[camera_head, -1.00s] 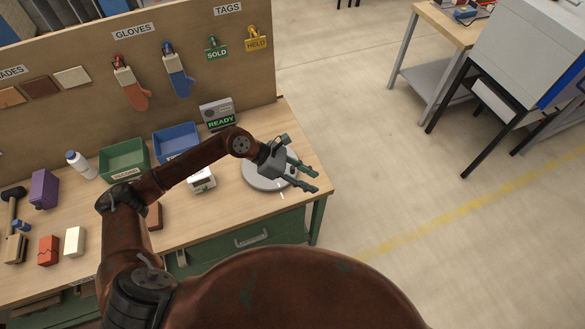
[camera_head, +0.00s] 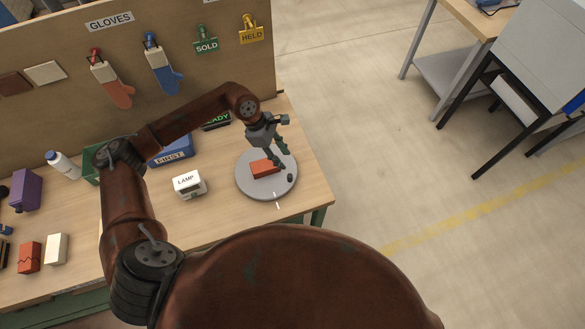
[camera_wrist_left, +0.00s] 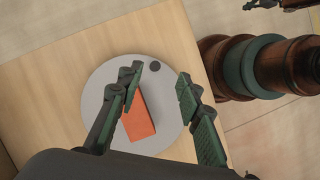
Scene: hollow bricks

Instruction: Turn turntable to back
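The turntable (camera_head: 250,187) is a round grey disc near the right end of the workbench. A red-orange brick (camera_head: 263,169) lies on it, and a small dark knob (camera_head: 290,178) stands near its rim at the right front. A white mark shows at the disc's front edge. My left gripper (camera_head: 284,157) points down over the disc's right back part, beside the brick. The left wrist view shows its fingers (camera_wrist_left: 160,73) apart and empty, with the turntable (camera_wrist_left: 95,105), brick (camera_wrist_left: 138,122) and knob (camera_wrist_left: 154,66) beyond them. Contact with the disc cannot be told.
A white LAMP box (camera_head: 188,184) stands left of the turntable. A blue bin (camera_head: 172,152) and the READY device (camera_head: 217,120) are behind, partly hidden by my left arm. The bench's right edge is close to the disc.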

